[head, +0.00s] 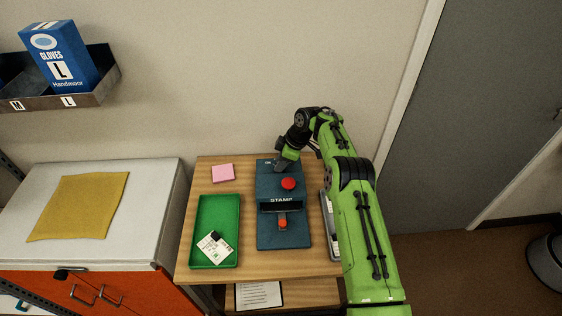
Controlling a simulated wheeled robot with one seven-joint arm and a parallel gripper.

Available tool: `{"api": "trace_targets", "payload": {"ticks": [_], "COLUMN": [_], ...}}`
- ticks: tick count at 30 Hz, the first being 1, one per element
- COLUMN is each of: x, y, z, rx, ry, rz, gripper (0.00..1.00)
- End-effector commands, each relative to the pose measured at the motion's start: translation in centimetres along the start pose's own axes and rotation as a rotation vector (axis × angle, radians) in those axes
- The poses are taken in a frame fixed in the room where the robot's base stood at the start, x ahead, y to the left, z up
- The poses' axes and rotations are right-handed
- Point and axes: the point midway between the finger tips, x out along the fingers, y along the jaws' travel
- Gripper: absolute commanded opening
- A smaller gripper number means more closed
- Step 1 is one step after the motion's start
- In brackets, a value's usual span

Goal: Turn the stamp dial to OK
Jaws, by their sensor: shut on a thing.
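The blue stamp machine (265,236) stands on the wooden table. It has a round red button (288,183) on top, the word STAMP on its front, and a small orange-red part (283,223) low in front. My green arm reaches over from the right. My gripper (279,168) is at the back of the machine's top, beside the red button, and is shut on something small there. The stamp dial is not clearly visible; my gripper covers that spot, and I cannot read its setting.
A green tray (234,205) with a white card (214,248) lies left of the machine. A pink note pad (223,172) lies behind the tray. A grey object (327,230) lies right of the machine, partly behind my arm. The wall is close behind the table.

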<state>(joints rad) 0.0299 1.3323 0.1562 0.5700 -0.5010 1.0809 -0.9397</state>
Motion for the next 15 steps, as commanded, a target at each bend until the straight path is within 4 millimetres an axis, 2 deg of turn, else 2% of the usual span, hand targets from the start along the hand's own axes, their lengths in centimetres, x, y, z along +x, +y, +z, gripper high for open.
{"api": "trace_targets", "payload": {"ticks": [3, 4, 8, 15], "x": [-0.07, -0.07, -0.06, 0.03], "y": [0.08, 0.08, 0.06, -0.03], "z": [0.00, 0.00, -0.01, 0.00], "rx": [-0.001, -0.001, -0.001, 0.000], "ry": [0.000, 0.000, 0.000, 0.000], "rz": [0.003, 0.003, 0.003, -0.001], "gripper": [0.00, 0.32, 0.51, 0.54]}}
